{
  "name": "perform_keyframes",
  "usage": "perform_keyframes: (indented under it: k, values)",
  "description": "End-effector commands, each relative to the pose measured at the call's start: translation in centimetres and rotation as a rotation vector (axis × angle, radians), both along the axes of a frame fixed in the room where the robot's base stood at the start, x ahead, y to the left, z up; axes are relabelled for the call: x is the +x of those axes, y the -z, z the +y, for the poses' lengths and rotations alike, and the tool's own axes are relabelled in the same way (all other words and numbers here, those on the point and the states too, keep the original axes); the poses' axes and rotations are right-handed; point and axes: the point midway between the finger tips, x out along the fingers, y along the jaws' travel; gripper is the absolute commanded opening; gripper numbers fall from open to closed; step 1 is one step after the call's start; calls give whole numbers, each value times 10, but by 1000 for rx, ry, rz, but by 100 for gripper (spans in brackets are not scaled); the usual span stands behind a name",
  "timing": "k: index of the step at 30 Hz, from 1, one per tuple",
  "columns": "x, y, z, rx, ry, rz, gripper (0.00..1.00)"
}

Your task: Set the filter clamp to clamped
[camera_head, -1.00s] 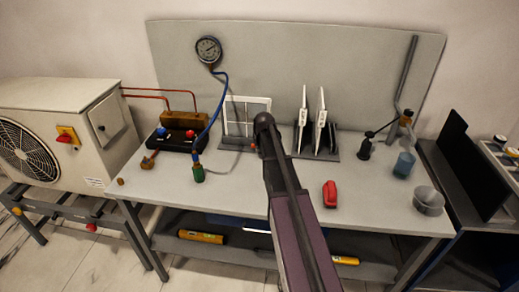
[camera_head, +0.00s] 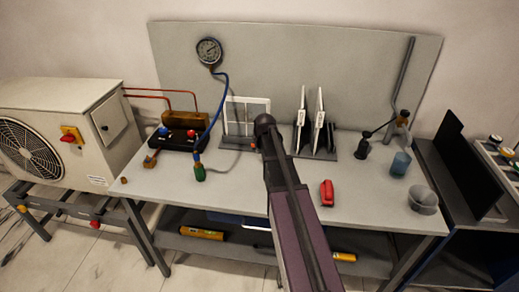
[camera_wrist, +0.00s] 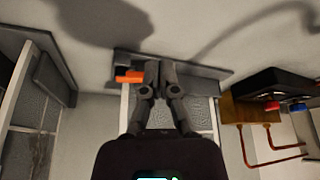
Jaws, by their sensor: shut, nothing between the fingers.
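The filter clamp shows in the wrist view as an orange lever (camera_wrist: 130,76) lying sideways on a dark grey base bar (camera_wrist: 208,73). In the head view only a small orange bit (camera_head: 253,145) shows beside my arm. A pale upright filter frame (camera_head: 236,104) stands at that base, partly hidden by my arm. My gripper (camera_wrist: 160,72) is shut and empty over the base bar, just right of the orange lever in the wrist view. I cannot tell whether a finger touches the lever. The head view hides my fingertips behind the arm.
A rack (camera_head: 302,138) with white panels stands right of the frame. A black manifold (camera_head: 181,140) with blue and red knobs stands left, with a blue hose (camera_head: 222,95) to a gauge (camera_head: 209,51).

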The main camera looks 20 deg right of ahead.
Motion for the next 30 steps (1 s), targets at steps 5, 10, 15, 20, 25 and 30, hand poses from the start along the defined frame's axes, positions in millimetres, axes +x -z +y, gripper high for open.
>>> perform_keyframes:
  k: [5, 10, 15, 20, 25, 30]
  values:
    - [-7, -20, 3, 0, 0, 0, 0]
    - [-12, -35, 5, 0, 0, 0, 0]
    - [-17, -48, 7, 0, 0, 0, 0]
    - [-21, -57, 8, 0, 0, 0, 0]
    - [-23, -61, 9, 0, 0, 0, 0]
    - [-23, -62, 9, 0, 0, 0, 0]
